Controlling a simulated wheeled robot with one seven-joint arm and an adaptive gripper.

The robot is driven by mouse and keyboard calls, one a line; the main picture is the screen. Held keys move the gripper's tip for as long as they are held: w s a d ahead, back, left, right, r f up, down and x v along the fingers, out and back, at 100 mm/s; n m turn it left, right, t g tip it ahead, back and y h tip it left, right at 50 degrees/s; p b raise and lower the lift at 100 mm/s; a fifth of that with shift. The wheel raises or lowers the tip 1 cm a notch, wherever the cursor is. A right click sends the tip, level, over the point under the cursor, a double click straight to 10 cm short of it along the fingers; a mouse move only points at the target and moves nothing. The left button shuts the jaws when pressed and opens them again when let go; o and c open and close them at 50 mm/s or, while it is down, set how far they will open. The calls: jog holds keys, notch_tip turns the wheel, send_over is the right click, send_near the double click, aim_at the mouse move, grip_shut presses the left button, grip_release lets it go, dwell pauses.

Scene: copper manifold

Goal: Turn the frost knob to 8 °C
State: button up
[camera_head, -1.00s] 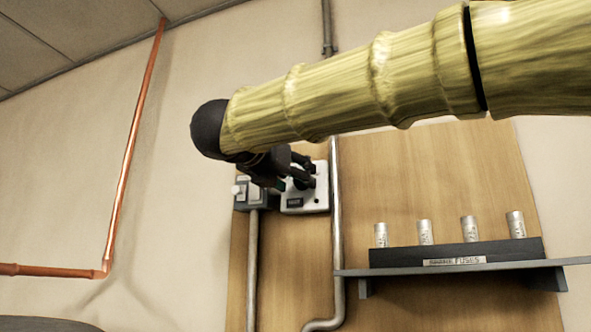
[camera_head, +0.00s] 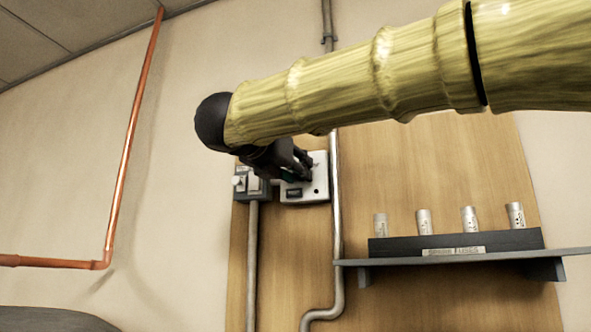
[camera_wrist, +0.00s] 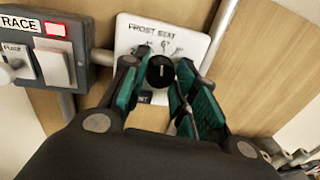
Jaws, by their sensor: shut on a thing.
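The frost thermostat is a white wall box (camera_head: 318,190) on the wooden board; in the wrist view its plate (camera_wrist: 200,42) reads "FROST STAT" with scale marks partly hidden. Its black round knob (camera_wrist: 160,72) with a pale pointer line sits between my fingers. The pointer looks roughly upright in the wrist view; the exact reading is too small to tell. My gripper (camera_wrist: 161,80) is shut on the knob, one teal-padded finger on each side. In the head view my gripper (camera_head: 300,172) reaches the box from the left and covers the knob.
A grey switch unit (camera_wrist: 45,50) labelled "TRACE" with a red light is just left of the box. A grey conduit (camera_head: 337,230) runs down on its right. A shelf (camera_head: 460,262) with several fuses stands lower right. A copper pipe (camera_head: 125,160) runs at far left.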

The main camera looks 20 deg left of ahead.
jog(key=shift+f+m+b, duration=0.2)
jog(key=shift+m+b, duration=0.1)
jog(key=shift+b, duration=0.35)
jog(key=shift+d+r+m+g+y+b, duration=0.15)
jog(key=shift+m+g+y+b, duration=0.1)
jog(key=shift+m+b, duration=1.95)
jog(key=shift+a+r+m+g+y+b, duration=0.2)
jog(key=shift+m+b, duration=1.1)
jog(key=shift+b, duration=1.75)
jog(key=o, duration=1)
jog(key=shift+o, duration=0.2)
